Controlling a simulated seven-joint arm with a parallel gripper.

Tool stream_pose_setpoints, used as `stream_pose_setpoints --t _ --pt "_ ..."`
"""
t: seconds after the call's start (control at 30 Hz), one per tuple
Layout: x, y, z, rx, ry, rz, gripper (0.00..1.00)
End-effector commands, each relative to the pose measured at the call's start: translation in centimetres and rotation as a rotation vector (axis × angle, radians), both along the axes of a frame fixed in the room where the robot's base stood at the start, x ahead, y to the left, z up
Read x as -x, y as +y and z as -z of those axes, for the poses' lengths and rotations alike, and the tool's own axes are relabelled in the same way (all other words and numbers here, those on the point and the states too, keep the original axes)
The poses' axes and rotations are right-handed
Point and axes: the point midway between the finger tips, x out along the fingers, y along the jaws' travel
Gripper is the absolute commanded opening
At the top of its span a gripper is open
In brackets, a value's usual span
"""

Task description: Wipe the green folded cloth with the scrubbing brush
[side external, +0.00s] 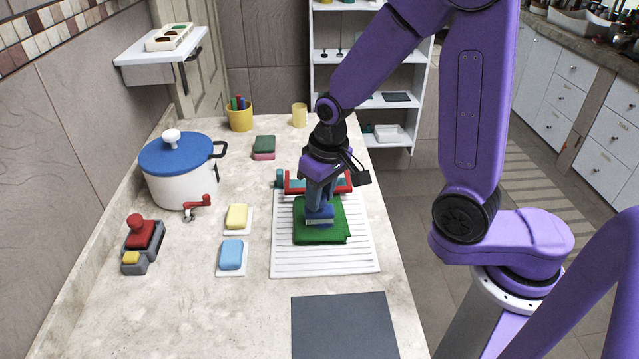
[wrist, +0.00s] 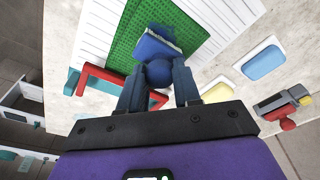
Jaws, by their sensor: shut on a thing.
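The green folded cloth (side external: 334,232) lies flat on a white ribbed mat on the counter; it also shows in the wrist view (wrist: 180,14). The cloth under the brush is hidden.
The white ribbed mat (side external: 324,262) has a red and teal rack (side external: 343,184) behind the cloth. Yellow (side external: 237,217) and blue (side external: 231,255) sponges lie to the left. A pot (side external: 178,180) stands farther left. A dark slate tile (side external: 345,325) lies in front.

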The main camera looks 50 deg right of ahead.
Motion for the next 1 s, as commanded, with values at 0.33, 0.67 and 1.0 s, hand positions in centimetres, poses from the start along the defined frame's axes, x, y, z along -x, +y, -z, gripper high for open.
stream_pose_setpoints --t 0.33,0.67,1.0 --pt "2.2 2.1 0.0 0.0 0.003 -0.003 0.0" --pt "1.2 1.1 0.0 0.001 0.004 0.002 0.0" --pt "-0.9 -1.0 0.0 0.001 0.002 0.002 0.0"
